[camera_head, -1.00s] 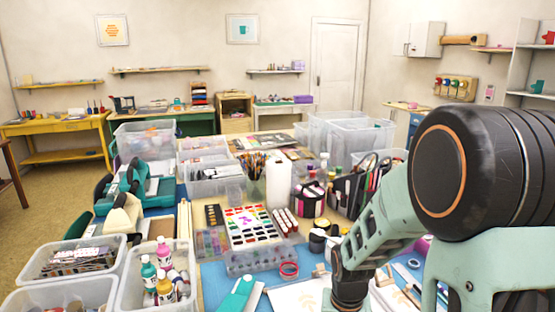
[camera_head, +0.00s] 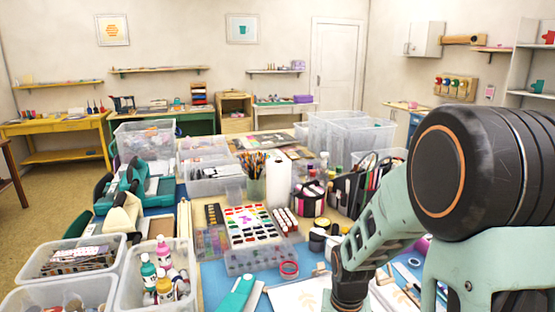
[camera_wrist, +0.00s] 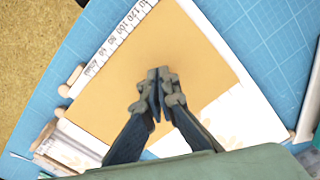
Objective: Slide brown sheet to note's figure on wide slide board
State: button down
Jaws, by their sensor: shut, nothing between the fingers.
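The brown sheet (camera_wrist: 175,45) lies flat on the white slide board (camera_wrist: 205,15) in the wrist view. A printed scale (camera_wrist: 118,38) runs along the board's upper-left edge; 120 and 100 read fairly well, the lower figures are blurred. My gripper (camera_wrist: 158,82) is shut and empty, with its tips over the middle of the sheet. I cannot tell whether they touch it. The fingers hide part of the sheet. Whitish paper with faint leaf shapes (camera_wrist: 232,125) shows at the sheet's lower right. I cannot make out the note.
The board rests on a blue gridded mat (camera_wrist: 270,45). A pale rod (camera_wrist: 308,105) lies at the right.

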jog(key=shift+f+b, duration=0.55)
jog(key=shift+f, duration=0.2)
jog(key=shift+s+d+r, duration=0.1)
jog(key=shift+s+d, duration=0.1)
jog(key=shift+s+d, duration=0.3)
jog(key=shift+d, duration=0.1)
dwell(0.9)
jog(key=shift+s+d, duration=0.9)
jog(key=shift+d, duration=0.25)
dwell(2.4)
jog(key=shift+r+p, duration=3.05)
jog(key=shift+r, duration=0.4)
